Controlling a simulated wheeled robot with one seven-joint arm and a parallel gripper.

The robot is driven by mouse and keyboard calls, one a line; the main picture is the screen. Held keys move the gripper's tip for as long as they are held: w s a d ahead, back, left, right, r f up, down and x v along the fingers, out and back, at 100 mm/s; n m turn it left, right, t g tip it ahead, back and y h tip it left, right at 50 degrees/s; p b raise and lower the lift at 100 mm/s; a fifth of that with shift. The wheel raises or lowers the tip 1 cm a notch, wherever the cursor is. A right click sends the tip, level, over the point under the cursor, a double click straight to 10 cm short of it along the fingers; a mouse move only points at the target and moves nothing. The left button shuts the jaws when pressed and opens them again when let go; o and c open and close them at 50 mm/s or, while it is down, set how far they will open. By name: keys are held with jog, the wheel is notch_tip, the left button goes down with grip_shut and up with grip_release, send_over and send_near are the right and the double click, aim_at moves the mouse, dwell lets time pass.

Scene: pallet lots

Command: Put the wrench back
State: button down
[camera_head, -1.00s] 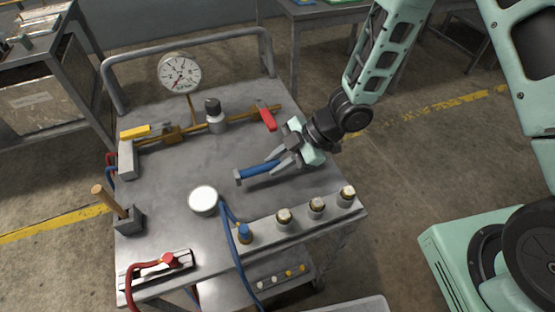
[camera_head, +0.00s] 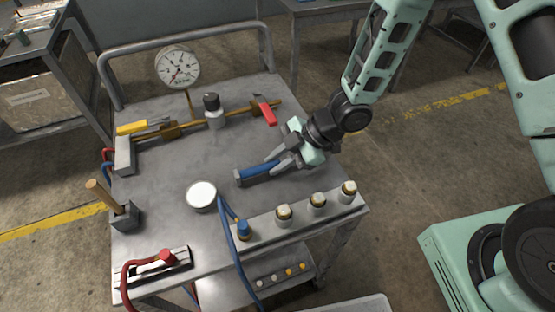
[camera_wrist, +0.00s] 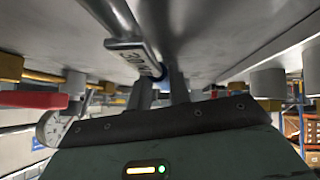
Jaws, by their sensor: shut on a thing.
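The wrench (camera_head: 262,171) has a blue handle and a grey end, and lies nearly level over the middle right of the grey cart top (camera_head: 172,165). My gripper (camera_head: 280,163) is shut on the wrench near its right part, with the grey end pointing left. In the wrist view, the wrench's grey end (camera_wrist: 136,58) with printed marks and a bit of blue show beyond my fingers (camera_wrist: 160,92). The fingers hide part of the wrench. I cannot tell whether it touches the cart top.
Several capped posts (camera_head: 284,215) line the front right edge. A brass pipe with valve, red handle (camera_head: 266,112) and gauge (camera_head: 177,67) runs behind. A wooden-handled tool (camera_head: 104,197) stands left.

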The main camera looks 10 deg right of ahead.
jog(key=shift+f, duration=0.3)
jog(key=c, duration=1.2)
grip_release()
jog(key=shift+d, duration=0.1)
jog(key=p+v, duration=0.2)
jog(key=v, duration=1.5)
jog(key=w+a+r+m+t+h, duration=0.3)
jog(key=r+m+t+h, duration=0.2)
jog(key=r+m+h, duration=0.15)
jog(key=s+a+r+m+g+h, duration=0.1)
jog(key=s+r+m+g, duration=0.1)
jog(key=s, duration=0.8)
jog(key=s+a+r+m+g+h, duration=0.1)
jog(key=s+m, duration=0.4)
jog(key=s, duration=0.6)
jog(key=shift+s+a+r+g, duration=0.15)
jog(key=shift+a+r+g, duration=0.2)
jog(key=shift+r+g, duration=0.6)
